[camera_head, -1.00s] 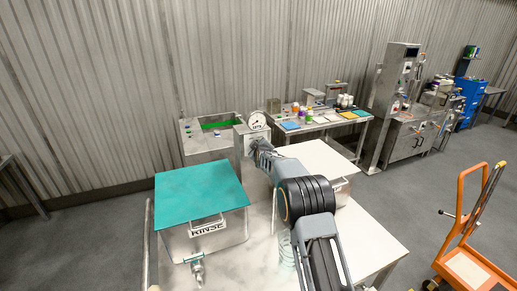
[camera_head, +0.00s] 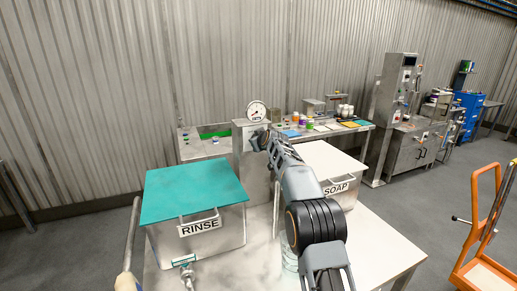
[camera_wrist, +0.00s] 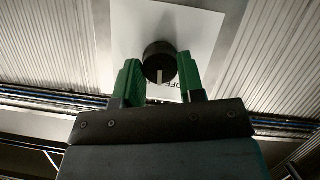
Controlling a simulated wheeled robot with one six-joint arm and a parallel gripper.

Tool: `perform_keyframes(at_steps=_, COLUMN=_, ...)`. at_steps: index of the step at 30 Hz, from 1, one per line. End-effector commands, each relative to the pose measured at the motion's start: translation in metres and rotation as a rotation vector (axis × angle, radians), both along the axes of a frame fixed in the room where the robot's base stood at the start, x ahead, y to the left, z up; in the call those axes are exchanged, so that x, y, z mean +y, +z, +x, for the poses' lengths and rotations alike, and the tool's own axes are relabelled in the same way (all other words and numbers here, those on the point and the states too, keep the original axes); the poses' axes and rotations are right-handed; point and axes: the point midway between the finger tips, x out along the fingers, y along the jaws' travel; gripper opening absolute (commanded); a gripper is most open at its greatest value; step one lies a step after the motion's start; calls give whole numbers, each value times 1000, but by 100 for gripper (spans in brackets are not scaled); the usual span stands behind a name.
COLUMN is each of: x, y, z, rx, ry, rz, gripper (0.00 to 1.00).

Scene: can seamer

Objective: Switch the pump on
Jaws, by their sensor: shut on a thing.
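The pump's switch is a round black knob (camera_wrist: 160,56) with a pale pointer mark, on a white plate (camera_wrist: 200,25). Black lettering, seemingly "OFF", shows partly beside the right finger in the wrist view. My gripper (camera_wrist: 158,66) has its green fingers on either side of the knob and is shut on it. The pointer mark faces the bottom of the wrist view. In the head view my gripper (camera_head: 264,141) is at the front of the grey steel cabinet (camera_head: 243,160) with a round gauge (camera_head: 257,110) on top. There the knob is hidden behind my gripper.
A RINSE tank (camera_head: 215,238) with a teal lid stands at left, with a tap (camera_head: 187,275) in front. A SOAP tank (camera_head: 340,190) stands right of my arm. A bench with small items (camera_head: 325,130) lies behind. An orange cart (camera_head: 480,230) stands at right.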

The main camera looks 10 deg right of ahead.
Motion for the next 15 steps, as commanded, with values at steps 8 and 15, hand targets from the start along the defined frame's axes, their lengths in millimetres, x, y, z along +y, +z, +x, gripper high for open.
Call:
perform_keyframes(at_steps=8, x=-2, y=-2, z=1, rx=52, ry=0, rz=249, gripper=12)
perform_keyframes(at_steps=15, x=-2, y=-2, z=1, rx=88, ry=1, rz=425, gripper=12)
